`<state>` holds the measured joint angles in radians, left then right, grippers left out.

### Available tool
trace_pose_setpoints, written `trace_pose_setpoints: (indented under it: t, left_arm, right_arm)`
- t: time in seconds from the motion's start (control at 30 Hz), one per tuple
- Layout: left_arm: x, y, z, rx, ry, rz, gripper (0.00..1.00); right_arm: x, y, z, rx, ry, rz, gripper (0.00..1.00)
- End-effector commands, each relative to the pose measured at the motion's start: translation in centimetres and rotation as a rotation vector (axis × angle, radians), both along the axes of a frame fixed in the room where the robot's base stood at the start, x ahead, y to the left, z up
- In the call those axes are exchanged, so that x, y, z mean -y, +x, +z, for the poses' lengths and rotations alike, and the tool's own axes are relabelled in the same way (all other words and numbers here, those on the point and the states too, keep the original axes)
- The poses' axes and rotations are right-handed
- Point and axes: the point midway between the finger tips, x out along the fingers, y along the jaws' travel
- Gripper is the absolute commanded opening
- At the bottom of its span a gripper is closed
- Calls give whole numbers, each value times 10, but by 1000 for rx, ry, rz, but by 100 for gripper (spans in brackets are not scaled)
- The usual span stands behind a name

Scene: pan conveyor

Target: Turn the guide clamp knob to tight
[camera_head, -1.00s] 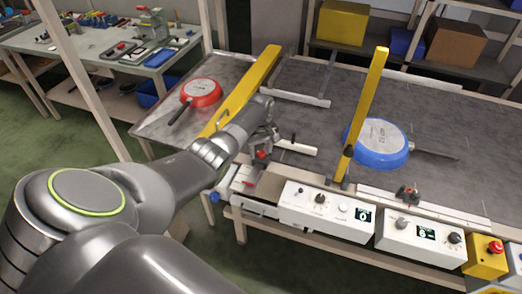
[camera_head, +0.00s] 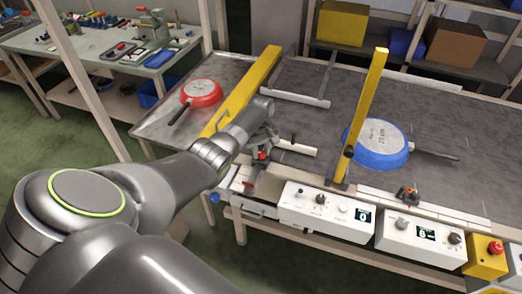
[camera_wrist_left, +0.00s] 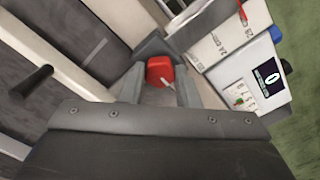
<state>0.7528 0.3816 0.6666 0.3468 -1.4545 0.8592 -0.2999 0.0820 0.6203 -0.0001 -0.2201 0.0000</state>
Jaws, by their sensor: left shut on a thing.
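The guide clamp knob is red with a small white pointer mark and sits between my left fingers in the left wrist view (camera_wrist_left: 160,70). In the head view the red knob (camera_head: 262,155) shows just under my left gripper (camera_head: 262,146), at the conveyor's near edge. My left gripper is shut on the knob, with one finger on each side of it. The white pointer aims to the lower right in the wrist view. The far side of the knob is hidden by the gripper. My right gripper is not in view.
A yellow guide bar (camera_head: 240,92) and a second yellow bar (camera_head: 362,115) cross the conveyor. A red pan (camera_head: 203,92) and a blue pan (camera_head: 378,142) lie on it. White control boxes (camera_head: 325,212) line the front edge, near a yellow box with a red button (camera_head: 487,255).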

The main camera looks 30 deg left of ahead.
Motion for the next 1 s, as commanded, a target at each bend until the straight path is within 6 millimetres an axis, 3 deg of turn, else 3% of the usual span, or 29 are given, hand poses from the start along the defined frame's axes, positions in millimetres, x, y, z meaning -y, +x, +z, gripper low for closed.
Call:
trace_pose_setpoints:
  t: [0.27, 1.0]
  left_arm:
    - [0, 0, 1, -1, -1, -155, 6]
    - [0, 1, 1, 0, -1, -848, 6]
  right_arm:
    - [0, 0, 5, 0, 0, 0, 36]
    - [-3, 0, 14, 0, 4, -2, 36]
